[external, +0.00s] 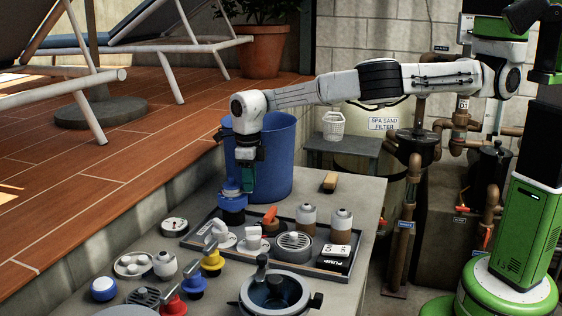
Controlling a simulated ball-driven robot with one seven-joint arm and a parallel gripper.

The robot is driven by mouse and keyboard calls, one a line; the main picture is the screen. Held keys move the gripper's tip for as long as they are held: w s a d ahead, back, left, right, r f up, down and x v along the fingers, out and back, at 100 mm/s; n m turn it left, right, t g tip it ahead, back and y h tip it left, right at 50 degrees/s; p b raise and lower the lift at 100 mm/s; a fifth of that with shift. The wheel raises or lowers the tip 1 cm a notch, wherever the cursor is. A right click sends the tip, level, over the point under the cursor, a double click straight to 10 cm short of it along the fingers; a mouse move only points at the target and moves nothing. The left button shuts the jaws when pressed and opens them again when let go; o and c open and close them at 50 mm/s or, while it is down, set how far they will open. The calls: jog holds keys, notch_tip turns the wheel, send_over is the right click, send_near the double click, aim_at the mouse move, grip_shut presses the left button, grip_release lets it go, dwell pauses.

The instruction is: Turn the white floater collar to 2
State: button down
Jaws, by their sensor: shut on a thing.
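My gripper (247,190) points straight down over the back left of the counter. It is shut on a blue piece (232,202) with a wide flange and a lighter cap, beside its visible finger. The other finger is hidden. I cannot tell for sure which piece is the white floater, and no collar numbers are readable. A round white piece (165,264) stands apart at the front left. A low blue and white dome (104,288) sits left of it.
The grey counter (352,196) carries a dark tray (325,269) with white fittings, two brown-and-white bottles and a round grille. A blue bin (279,160) stands behind my gripper. A metal pot (275,294) is at the front. Red and yellow valves (213,262) stand left.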

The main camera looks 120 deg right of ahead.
jog(key=shift+d, duration=0.1)
jog(key=c, duration=1.1)
grip_release()
jog(key=shift+o, duration=0.2)
notch_tip(320, 180, up, 11)
jog(key=b, duration=0.1)
jog(key=shift+b, duration=0.4)
jog(key=shift+f, duration=0.2)
